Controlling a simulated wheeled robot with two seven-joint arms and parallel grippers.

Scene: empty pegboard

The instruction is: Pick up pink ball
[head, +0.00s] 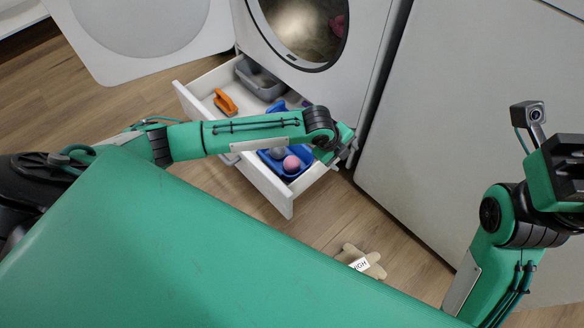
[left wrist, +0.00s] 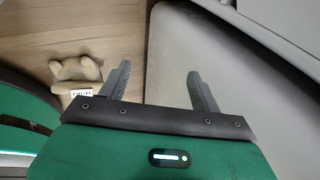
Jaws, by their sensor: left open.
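The pink ball (head: 291,163) sits in a blue tray (head: 300,173) in the open white drawer. A grey ball (head: 277,153) is beside it. My left arm reaches across above the drawer, and its gripper (head: 346,152) is to the right of the pink ball in the head view, apart from it. In the left wrist view the left gripper (left wrist: 158,72) has its two fingers spread, with nothing between them. The pink ball does not show in that view. My right forearm and wrist are at the right edge of the head view; the right fingers are outside the picture.
The drawer (head: 290,202) is pulled out below a front-loading machine (head: 372,45). It also holds an orange brush (head: 225,102) and a grey bin (head: 258,82). A tan plush toy (head: 350,250) lies on the wooden floor. A large grey cabinet (head: 455,130) stands right.

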